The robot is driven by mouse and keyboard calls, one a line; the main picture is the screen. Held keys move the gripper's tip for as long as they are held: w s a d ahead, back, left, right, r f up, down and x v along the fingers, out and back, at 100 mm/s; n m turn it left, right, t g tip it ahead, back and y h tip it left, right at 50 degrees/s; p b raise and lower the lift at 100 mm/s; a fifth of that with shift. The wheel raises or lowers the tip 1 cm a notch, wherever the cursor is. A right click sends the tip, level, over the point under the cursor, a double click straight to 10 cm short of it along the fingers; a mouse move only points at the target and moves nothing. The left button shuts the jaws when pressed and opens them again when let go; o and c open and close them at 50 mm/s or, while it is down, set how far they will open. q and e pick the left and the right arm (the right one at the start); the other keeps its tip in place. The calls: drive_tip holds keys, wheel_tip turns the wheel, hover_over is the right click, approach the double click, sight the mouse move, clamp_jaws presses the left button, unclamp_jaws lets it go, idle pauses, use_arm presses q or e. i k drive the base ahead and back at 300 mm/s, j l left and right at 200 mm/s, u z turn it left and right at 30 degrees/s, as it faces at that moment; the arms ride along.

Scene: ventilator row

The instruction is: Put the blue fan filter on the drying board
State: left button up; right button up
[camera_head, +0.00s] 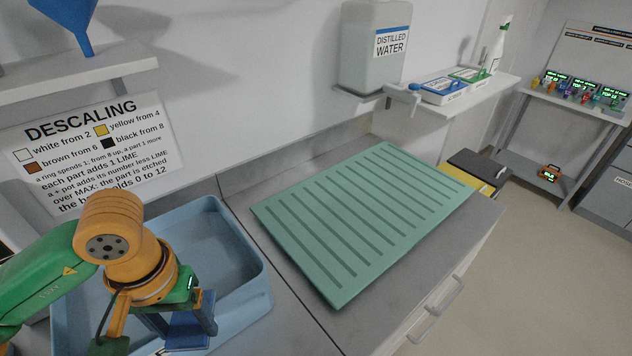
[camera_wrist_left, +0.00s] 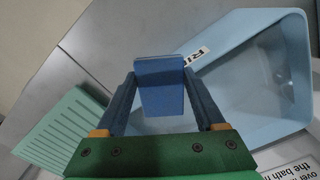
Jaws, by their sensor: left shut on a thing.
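My left gripper (camera_head: 188,325) is shut on the blue fan filter and holds it over the near side of the light blue basin. The blue fan filter (camera_head: 190,336) shows partly below the jaws in the head view. In the left wrist view the blue fan filter (camera_wrist_left: 160,88) is a small block between the two fingertips. The drying board (camera_head: 345,225) is a green ribbed slab lying on the counter to the right of the basin, with nothing on it. It also shows at the left of the left wrist view (camera_wrist_left: 62,125). My right gripper is not in view.
The light blue basin (camera_head: 258,270) has raised walls beside the board. A shelf on the wall holds a distilled water tank (camera_head: 372,50) and small trays. A descaling sign (camera_head: 95,150) hangs above the basin. A yellow and black box (camera_head: 470,178) stands beyond the board.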

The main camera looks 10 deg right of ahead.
sight(377, 192)
drive_tip(key=l, duration=0.45)
drive_tip(key=i+l, duration=0.15)
drive_tip(key=l, duration=0.25)
drive_tip(key=i+l, duration=0.2)
drive_tip(key=l, duration=0.2)
drive_tip(key=i+l, duration=0.25)
drive_tip(key=l, duration=0.15)
drive_tip(key=i+l, duration=0.2)
drive_tip(key=l, duration=0.2)
drive_tip(key=i+l, duration=0.2)
drive_tip(key=l, duration=0.2)
